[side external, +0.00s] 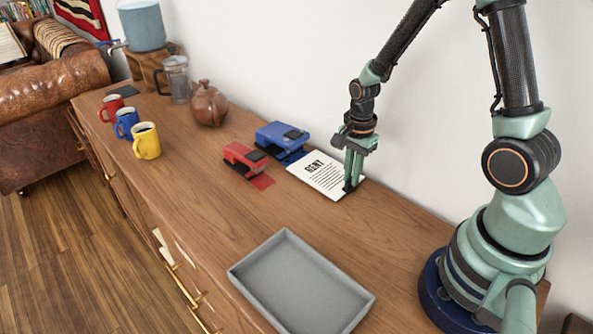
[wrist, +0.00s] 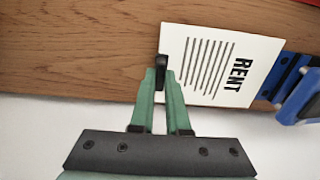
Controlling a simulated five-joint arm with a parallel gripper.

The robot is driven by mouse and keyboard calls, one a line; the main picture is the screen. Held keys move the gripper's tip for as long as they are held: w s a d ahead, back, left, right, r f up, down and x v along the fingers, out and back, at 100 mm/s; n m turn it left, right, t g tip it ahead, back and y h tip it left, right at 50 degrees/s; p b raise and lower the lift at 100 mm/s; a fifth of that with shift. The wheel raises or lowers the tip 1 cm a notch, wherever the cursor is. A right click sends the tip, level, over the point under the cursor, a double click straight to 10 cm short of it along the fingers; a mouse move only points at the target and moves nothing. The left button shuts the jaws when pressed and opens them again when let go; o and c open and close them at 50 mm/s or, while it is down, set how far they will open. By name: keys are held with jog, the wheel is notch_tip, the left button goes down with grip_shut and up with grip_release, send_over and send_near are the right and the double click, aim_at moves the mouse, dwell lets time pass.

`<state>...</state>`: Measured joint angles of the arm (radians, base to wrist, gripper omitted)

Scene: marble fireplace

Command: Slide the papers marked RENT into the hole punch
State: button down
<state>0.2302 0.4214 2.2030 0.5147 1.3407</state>
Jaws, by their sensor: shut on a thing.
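The papers marked RENT (side external: 318,172) lie low over the wooden top, with their far left edge at the blue hole punch (side external: 283,139). My gripper (side external: 350,186) is shut on the papers' near right edge, by a black clip-like piece. In the wrist view, my gripper (wrist: 161,80) is at the papers' left edge, and the RENT papers (wrist: 215,65) reach right to the blue punch (wrist: 297,92), whose body is partly cut off by the frame.
A red hole punch (side external: 246,158) stands close in front of the blue one. An empty grey tray (side external: 300,283) lies at the front. A brown teapot (side external: 208,105), a glass press (side external: 177,80) and three mugs (side external: 126,124) stand to the left. The wall runs close behind.

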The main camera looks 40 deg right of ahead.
jog(key=shift+w, duration=1.7)
dwell(1.0)
jog(key=shift+f, duration=0.2)
dwell(0.3)
jog(key=c, duration=0.8)
grip_release()
jog(key=shift+r, duration=4)
